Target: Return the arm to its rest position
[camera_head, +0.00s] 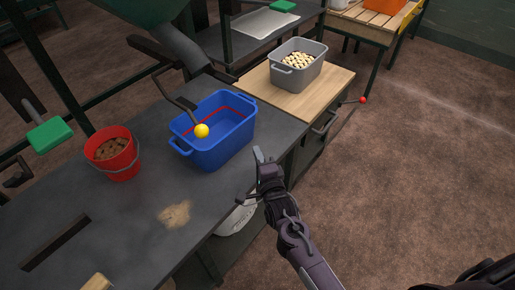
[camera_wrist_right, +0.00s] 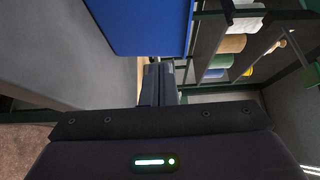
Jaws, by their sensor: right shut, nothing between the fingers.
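My right gripper (camera_head: 258,155) is in the head view, at the front edge of the dark bench, just right of the blue tub (camera_head: 232,148). Its fingers are together with nothing between them. The right arm comes up from the bottom of the picture. In the right wrist view the closed fingers (camera_wrist_right: 160,84) point forward, and the blue tub (camera_wrist_right: 140,25) fills the top. My left gripper does not show in either view.
A red bucket (camera_head: 114,154) of brown pieces stands on the bench (camera_head: 140,208). A lever with a yellow knob (camera_head: 202,131) hangs over the blue tub. A grey tub (camera_head: 298,66) stands on a wooden top (camera_head: 335,82). The floor at right is clear.

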